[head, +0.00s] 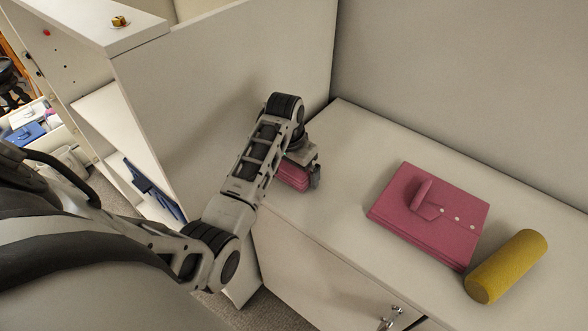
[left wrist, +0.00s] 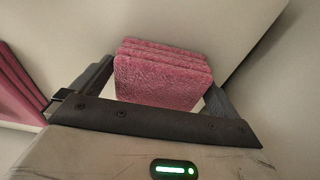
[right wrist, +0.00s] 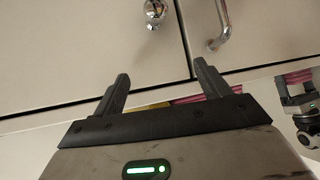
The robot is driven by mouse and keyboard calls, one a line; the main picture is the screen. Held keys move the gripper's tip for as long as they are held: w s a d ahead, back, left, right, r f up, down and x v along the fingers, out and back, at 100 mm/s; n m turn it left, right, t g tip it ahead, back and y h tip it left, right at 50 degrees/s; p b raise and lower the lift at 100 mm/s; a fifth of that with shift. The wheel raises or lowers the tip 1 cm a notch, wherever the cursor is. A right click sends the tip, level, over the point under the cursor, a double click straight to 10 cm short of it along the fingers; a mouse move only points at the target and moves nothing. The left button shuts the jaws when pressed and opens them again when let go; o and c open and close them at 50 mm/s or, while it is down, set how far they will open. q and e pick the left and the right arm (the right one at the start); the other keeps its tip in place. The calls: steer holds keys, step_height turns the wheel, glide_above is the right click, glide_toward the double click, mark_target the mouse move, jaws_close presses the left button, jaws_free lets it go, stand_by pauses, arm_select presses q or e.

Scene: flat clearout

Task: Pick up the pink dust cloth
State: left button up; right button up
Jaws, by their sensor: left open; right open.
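The pink dust cloth (head: 292,178) is a folded, fuzzy block on the white cabinet top near its left end, beside the tall panel. In the head view my left arm and gripper partly hide it. In the left wrist view the cloth (left wrist: 162,80) stands between the two spread fingers of my left gripper (left wrist: 160,85). The left gripper is open around it, with a gap visible at the right finger; contact at the left finger is unclear. My right gripper (right wrist: 163,80) is open and empty, facing the cabinet front. It does not show in the head view.
A folded pink garment with buttons (head: 432,215) lies to the right on the cabinet top, next to a mustard-yellow roll (head: 506,266). A tall white panel (head: 225,90) rises at the left. Metal handles (right wrist: 222,25) stick out from the cabinet front.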

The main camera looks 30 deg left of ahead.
arm_select(q)
steer(key=c, duration=0.8)
step_height(320, 180, up, 10)
